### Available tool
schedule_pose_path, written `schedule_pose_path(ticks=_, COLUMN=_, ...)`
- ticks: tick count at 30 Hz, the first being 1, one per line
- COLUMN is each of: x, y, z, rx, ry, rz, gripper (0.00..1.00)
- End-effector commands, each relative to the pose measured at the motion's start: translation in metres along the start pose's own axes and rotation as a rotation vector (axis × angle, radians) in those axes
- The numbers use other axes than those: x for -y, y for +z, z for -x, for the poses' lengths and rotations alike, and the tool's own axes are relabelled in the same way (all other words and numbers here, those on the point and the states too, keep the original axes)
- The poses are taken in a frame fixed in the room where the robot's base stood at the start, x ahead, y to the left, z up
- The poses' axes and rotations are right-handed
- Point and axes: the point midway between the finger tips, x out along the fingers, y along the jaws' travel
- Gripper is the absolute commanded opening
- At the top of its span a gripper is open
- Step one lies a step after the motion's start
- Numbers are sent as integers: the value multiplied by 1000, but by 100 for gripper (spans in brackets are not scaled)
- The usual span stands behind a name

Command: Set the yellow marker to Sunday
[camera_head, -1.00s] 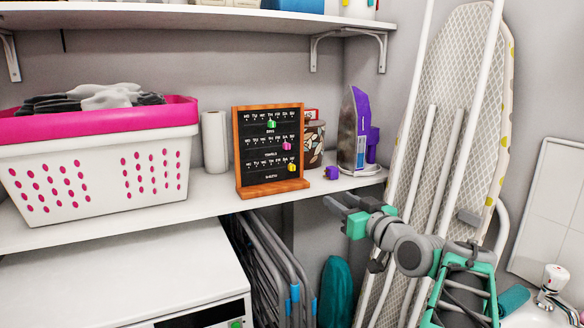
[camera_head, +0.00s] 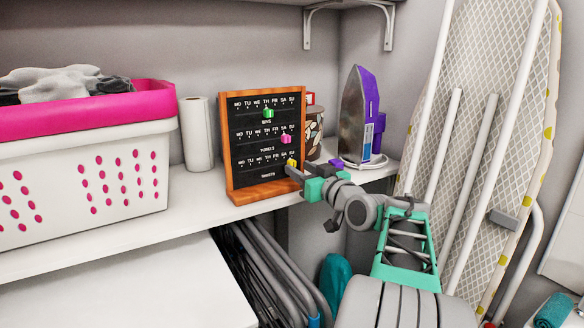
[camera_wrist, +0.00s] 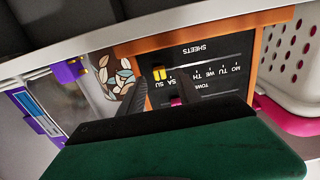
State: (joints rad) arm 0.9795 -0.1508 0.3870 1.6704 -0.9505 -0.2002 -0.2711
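The wood-framed black day board (camera_head: 224,150) stands upright on the shelf, with three rows of day letters. The yellow marker (camera_head: 291,162) is on the bottom row at its right end, near SA and SU; I cannot tell exactly which it is on. In the wrist view the board (camera_wrist: 225,50) is upside down, and the yellow marker (camera_wrist: 159,73) shows near the SU and SA letters. My gripper (camera_head: 294,172) is at the board's lower right. In the wrist view its two dark fingers (camera_wrist: 157,88) are apart, one on each side of the marker, with visible gaps.
The green marker (camera_head: 268,113) and pink marker (camera_head: 286,139) are on the upper rows. A pink-rimmed basket (camera_head: 80,180) and paper roll (camera_head: 197,135) stand left. A patterned pot (camera_head: 314,135) and purple iron (camera_head: 362,115) stand right. An ironing board (camera_head: 485,130) leans farther right.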

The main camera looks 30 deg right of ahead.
Motion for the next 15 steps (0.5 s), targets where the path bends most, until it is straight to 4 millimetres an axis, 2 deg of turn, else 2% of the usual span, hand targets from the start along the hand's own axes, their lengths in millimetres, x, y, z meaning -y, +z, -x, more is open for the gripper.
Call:
schedule_pose_path(ticks=3, x=0, y=0, z=-17, rx=0, ry=-1, rz=1, gripper=40)
schedule_pose_path(ticks=6, x=0, y=0, z=-24, rx=1, ry=0, rz=0, gripper=40)
schedule_pose_path(ticks=13, x=1, y=0, z=-25, rx=0, ry=-1, rz=0, gripper=40)
schedule_pose_path(ticks=15, x=1, y=0, z=-26, rx=0, ry=-1, rz=0, gripper=34)
